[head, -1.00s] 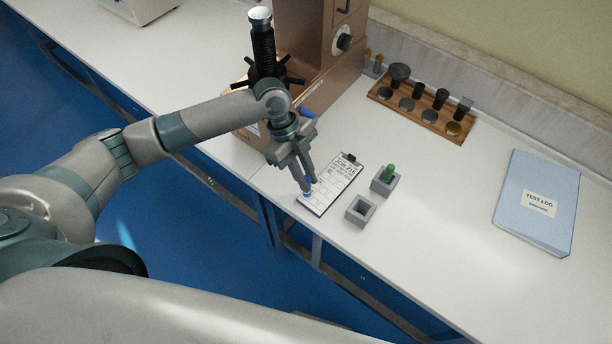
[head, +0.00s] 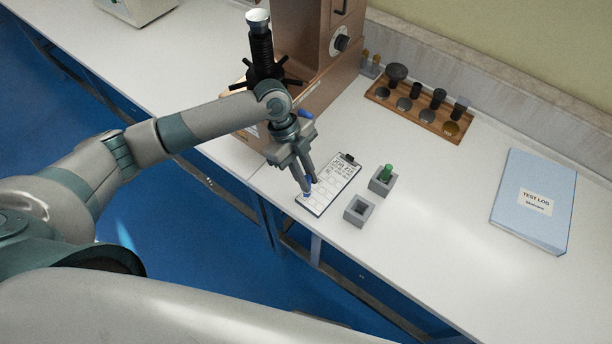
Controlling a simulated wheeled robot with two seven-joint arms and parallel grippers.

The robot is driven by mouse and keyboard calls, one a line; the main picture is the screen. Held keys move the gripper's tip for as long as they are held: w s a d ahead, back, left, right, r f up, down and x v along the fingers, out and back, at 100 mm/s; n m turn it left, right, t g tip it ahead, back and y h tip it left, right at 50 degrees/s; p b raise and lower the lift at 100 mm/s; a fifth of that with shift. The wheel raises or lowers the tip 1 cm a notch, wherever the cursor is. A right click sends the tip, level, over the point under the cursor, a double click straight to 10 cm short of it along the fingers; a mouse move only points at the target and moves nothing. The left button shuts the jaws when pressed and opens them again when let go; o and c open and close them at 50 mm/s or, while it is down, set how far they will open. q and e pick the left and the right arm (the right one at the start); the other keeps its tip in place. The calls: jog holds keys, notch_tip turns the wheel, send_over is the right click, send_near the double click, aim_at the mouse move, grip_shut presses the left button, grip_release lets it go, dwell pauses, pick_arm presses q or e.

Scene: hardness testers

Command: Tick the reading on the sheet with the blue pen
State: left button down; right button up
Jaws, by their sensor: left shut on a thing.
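The sheet (head: 332,184) lies on a dark clipboard on the white bench, with printed text at its top and boxes below. My left gripper (head: 309,188) is over the sheet's lower left part, pointing down. It is shut on the blue pen (head: 307,186), of which a little blue shows between and below the fingertips. I cannot tell whether the pen's tip touches the paper. My right gripper is not in view.
Two grey square holders stand right of the sheet: an empty one (head: 359,211) and one with a green pen (head: 386,172). Behind is a brown hardness tester (head: 318,50). A wooden rack (head: 420,112) and a blue test log (head: 535,200) lie further right. The bench between is clear.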

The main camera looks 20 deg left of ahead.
pick_arm(q)
jog(key=shift+r, duration=0.15)
jog(key=shift+r+p, duration=1.25)
jog(key=shift+p, duration=0.1)
jog(key=shift+r+p, duration=1.45)
jog(key=shift+r, duration=0.15)
